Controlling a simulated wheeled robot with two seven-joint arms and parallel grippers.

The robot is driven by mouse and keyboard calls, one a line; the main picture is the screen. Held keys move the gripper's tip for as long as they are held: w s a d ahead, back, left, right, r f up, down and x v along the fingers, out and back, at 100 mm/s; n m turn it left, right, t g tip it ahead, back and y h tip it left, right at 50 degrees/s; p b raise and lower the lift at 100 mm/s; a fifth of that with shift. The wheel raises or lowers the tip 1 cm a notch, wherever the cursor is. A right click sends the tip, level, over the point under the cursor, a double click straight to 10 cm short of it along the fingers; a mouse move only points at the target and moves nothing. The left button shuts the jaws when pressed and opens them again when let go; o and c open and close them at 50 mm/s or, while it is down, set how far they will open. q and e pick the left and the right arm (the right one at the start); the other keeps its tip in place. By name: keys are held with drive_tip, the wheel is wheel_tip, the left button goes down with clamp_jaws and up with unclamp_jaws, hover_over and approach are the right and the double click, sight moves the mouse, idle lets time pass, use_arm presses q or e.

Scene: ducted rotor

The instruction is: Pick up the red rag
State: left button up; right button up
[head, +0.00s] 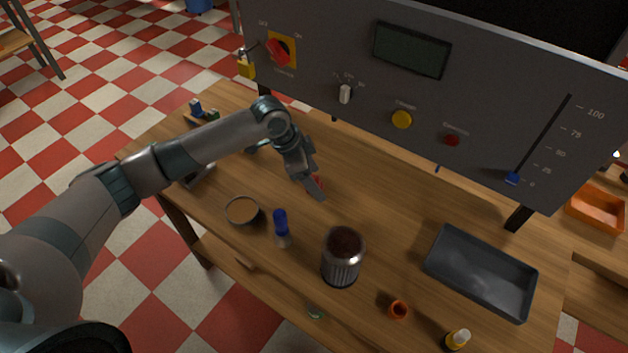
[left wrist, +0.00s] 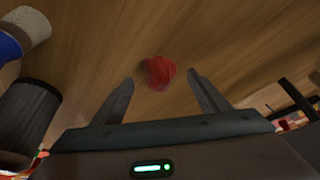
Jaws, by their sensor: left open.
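The red rag (left wrist: 158,73) lies crumpled on the wooden table in the left wrist view, a little beyond and between my fingertips. My left gripper (left wrist: 160,82) is open, with one finger to each side of the rag's line and nothing held. My right gripper is in neither view.
A ribbed metal can (head: 341,262), a blue-topped bottle (head: 281,228) and a round dish (head: 242,211) stand in front of the gripper. A dark tray (head: 480,277) lies at the right. A grey control panel (head: 400,95) rises behind the table.

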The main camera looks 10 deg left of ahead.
sight(314, 177)
use_arm(q)
drive_tip(key=shift+c, duration=0.4)
drive_tip(key=c, duration=1.1)
drive_tip(key=shift+o, duration=0.2)
drive_tip(key=shift+r+b, duration=0.45)
drive_tip(key=shift+r, duration=0.35)
wheel_tip(314, 177, up, 2)
drive_tip(key=shift+r+b, duration=0.25)
drive_tip(key=shift+b, duration=0.35)
drive_tip(key=s+d+r+b, duration=0.2)
drive_tip(key=s+d+r, duration=0.5)
drive_tip(key=s, duration=0.2)
drive_tip(key=shift+d, duration=0.25)
